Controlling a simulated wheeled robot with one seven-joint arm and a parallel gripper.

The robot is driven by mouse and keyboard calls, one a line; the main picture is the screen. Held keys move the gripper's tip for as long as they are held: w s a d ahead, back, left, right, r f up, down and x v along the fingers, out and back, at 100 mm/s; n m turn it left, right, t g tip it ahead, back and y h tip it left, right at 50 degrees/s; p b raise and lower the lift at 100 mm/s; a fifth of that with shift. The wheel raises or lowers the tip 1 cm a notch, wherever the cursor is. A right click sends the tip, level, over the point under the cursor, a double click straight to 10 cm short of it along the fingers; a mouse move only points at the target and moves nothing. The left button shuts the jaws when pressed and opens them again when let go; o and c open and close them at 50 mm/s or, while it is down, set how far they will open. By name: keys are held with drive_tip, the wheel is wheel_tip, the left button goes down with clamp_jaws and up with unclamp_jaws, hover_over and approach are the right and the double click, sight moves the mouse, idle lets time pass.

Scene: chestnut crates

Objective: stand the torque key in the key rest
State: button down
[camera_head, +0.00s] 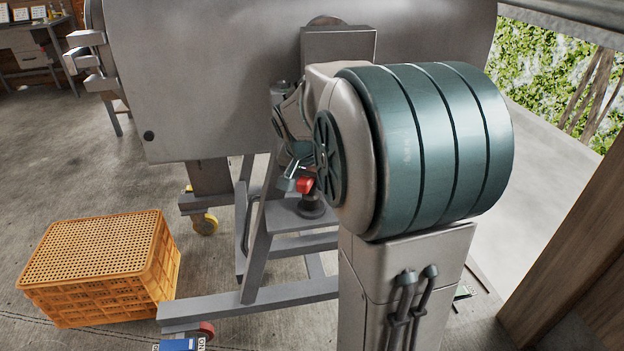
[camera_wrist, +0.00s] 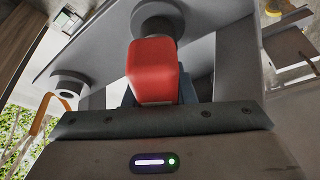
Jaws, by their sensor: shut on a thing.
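My gripper (camera_head: 291,184) is low in front of the grey machine, partly hidden behind my arm in the head view. It is shut on a red block-shaped piece (camera_head: 305,185), which I take to be the torque key's head. In the wrist view the red piece (camera_wrist: 153,70) stands out beyond the jaws, and its far part is hidden. A dark round holder (camera_head: 312,207) sits on a grey ledge just below the red piece, possibly the key rest. In the wrist view a grey cylinder (camera_wrist: 158,20) lies right behind the red piece. I cannot tell whether they touch.
The large grey drum (camera_head: 220,90) is close above and behind my gripper. Its grey frame (camera_head: 262,240) stands around the ledge. An orange crate (camera_head: 95,255) sits on the floor at left. Another round grey part (camera_wrist: 70,84) is at left in the wrist view.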

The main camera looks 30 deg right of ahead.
drive_tip(key=shift+f, duration=0.25)
drive_tip(key=c, duration=1.1)
unclamp_jaws()
drive_tip(key=p+v, duration=0.3)
drive_tip(key=v, duration=1.1)
drive_tip(key=shift+r+p, duration=0.15)
drive_tip(key=shift+p, duration=0.2)
drive_tip(key=s+a+r+n+y+p, duration=0.1)
drive_tip(key=s+a+r+n+p, duration=0.2)
drive_tip(key=s+p, duration=0.2)
drive_tip(key=s+a+r+n+y+p, duration=0.1)
drive_tip(key=s+a+r+n+p, duration=0.2)
drive_tip(key=p, duration=0.5)
drive_tip(key=s+a+r+n+y+p, duration=0.1)
drive_tip(key=s+a+r+n+p, duration=0.2)
drive_tip(key=s+p, duration=0.4)
drive_tip(key=shift+s+a+r, duration=0.15)
drive_tip(key=shift+a+r, duration=0.25)
drive_tip(key=shift+a, duration=0.3)
